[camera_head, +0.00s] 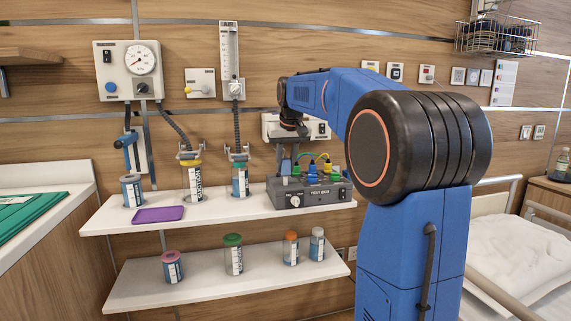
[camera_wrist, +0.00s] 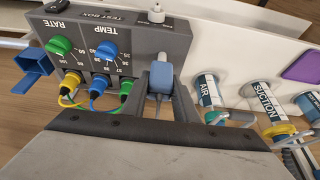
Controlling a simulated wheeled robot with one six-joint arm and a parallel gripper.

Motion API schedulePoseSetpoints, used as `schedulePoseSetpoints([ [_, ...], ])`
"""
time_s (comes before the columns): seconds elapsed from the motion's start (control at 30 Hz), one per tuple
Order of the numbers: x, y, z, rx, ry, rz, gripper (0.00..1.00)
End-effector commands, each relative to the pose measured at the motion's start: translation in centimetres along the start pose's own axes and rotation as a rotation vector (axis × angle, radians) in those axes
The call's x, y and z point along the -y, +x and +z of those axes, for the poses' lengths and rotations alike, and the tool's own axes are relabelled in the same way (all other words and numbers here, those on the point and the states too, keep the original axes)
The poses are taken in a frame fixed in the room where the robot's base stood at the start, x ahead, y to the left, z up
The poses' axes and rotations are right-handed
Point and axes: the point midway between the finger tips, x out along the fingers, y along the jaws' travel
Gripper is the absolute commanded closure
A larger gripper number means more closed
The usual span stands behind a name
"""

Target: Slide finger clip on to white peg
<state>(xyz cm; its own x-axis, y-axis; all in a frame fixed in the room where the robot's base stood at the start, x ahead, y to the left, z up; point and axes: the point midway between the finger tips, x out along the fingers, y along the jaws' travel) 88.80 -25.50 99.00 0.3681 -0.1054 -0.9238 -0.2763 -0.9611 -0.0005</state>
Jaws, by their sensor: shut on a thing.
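My gripper (camera_wrist: 161,98) is shut on a blue-grey finger clip (camera_wrist: 159,81) in the wrist view, with a dark finger on each side. The clip is over the left end of the grey test box (camera_head: 312,196), which also shows in the wrist view (camera_wrist: 130,38). In the head view the clip (camera_head: 285,166) hangs below my wrist, pointing down. A small pale upright piece, apparently the white peg (camera_head: 285,181), shows just under it. I cannot tell whether the clip is around the peg or only above it.
Green and blue knobs and several coloured plugs with looped cables (camera_wrist: 102,83) stand beside the clip on the box. A white knob (camera_head: 295,201) is on its front. Suction (camera_head: 192,182) and air (camera_head: 240,181) jars and a purple tray (camera_head: 159,214) share the upper shelf.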

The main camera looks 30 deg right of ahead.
Motion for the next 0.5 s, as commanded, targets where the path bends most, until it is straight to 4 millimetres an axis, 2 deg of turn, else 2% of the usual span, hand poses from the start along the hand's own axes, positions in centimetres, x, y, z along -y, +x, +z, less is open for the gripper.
schedulePoseSetpoints([
  [0.5,0.00,0.95,0.42,0.001,0.000,0.000,0.95],
])
